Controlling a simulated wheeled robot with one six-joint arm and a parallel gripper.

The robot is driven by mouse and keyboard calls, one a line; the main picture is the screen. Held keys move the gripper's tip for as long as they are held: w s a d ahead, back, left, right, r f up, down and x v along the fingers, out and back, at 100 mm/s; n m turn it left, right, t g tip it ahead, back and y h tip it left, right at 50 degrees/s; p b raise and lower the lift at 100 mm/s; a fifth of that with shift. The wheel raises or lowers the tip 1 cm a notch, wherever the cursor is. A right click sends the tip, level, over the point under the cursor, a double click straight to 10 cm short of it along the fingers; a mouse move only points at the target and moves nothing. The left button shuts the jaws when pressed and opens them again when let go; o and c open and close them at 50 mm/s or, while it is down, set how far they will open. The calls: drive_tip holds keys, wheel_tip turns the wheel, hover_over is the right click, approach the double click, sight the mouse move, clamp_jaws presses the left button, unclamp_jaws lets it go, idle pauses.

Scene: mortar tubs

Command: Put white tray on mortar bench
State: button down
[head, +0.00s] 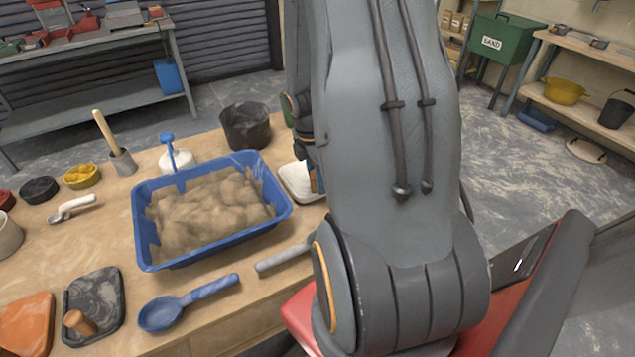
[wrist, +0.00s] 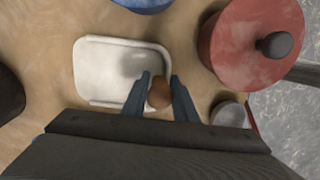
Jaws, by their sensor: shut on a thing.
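The white tray (head: 297,182) is a shallow, rounded tray near the bench's right edge, partly hidden by my arm in the head view. The wrist view shows it from above as well (wrist: 105,72), empty but for a dark shadow. My gripper (wrist: 160,88) is over its lower right corner. It is shut on a rounded brown knob (wrist: 159,95) between the two fingers. I cannot tell whether the knob is joined to the tray, or whether the tray touches the bench. The mortar bench (head: 222,312) is the wooden-topped one in front.
A blue tub (head: 150,262) of mortar stands left of the white tray, with a black bucket (head: 245,127) behind. A red lidded pot (wrist: 228,45) and a grey cup (wrist: 230,114) are close on the right in the wrist view. A blue scoop (head: 163,313) lies in front.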

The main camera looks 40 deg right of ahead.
drive_tip(key=shift+f, duration=0.55)
drive_tip(key=c, duration=1.4)
unclamp_jaws()
drive_tip(key=shift+f, duration=0.1)
drive_tip(key=r, duration=0.4)
drive_tip(key=a+r+b, duration=0.1)
drive_tip(key=r, duration=0.7)
drive_tip(key=shift+w+a, duration=0.15)
drive_tip(key=shift+w, duration=0.05)
drive_tip(key=s+a+r+m+t+y, duration=0.1)
drive_tip(key=s+a+m, duration=0.2)
drive_tip(key=a+m, duration=1.2)
drive_tip(key=a, duration=0.8)
drive_tip(key=shift+t, duration=0.4)
